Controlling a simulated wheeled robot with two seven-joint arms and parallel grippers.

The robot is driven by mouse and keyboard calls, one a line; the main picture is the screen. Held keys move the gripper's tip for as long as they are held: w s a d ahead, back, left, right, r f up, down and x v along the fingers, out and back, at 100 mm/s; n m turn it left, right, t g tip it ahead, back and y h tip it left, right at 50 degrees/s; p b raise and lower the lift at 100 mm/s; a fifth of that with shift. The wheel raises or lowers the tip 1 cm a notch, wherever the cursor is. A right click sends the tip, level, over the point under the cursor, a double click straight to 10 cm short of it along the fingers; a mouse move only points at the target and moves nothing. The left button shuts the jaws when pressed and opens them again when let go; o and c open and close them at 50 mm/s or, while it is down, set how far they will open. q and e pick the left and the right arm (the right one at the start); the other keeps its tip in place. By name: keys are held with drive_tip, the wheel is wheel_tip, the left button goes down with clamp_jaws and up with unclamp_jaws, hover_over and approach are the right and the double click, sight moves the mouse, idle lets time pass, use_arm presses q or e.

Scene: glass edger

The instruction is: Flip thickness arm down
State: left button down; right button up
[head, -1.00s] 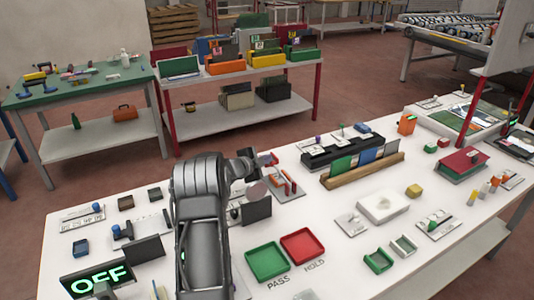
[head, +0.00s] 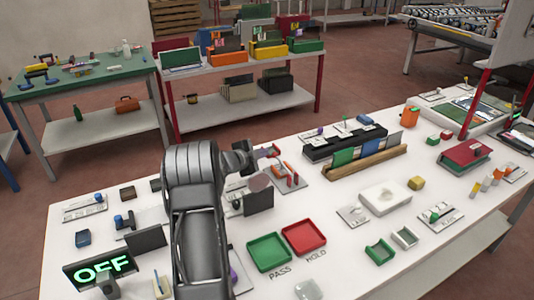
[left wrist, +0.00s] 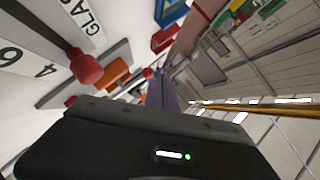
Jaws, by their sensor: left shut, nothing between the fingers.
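My left arm reaches over the white table, and its gripper (head: 268,151) is at a small fixture with red and orange parts (head: 289,175). The gripper is shut and small in the head view, so I cannot tell whether it touches the fixture. In the left wrist view, a dark bar with a red knob (left wrist: 86,68) lies beside a white plate (left wrist: 28,47) with printed numbers and letters. I cannot tell for certain which part is the thickness arm. My right gripper is not in view.
A dark upright panel (head: 259,202) stands just in front of the fixture. Green (head: 268,252) and red (head: 304,238) trays lie nearer. A black rack (head: 343,144) and a wooden rack (head: 367,161) stand to the right. An OFF sign (head: 98,272) is at the lower left.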

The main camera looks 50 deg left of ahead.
use_arm(q)
drive_tip(key=v, duration=0.4)
drive_tip(key=shift+s+r+b, duration=0.15)
drive_tip(key=shift+b, duration=0.15)
idle(0.4)
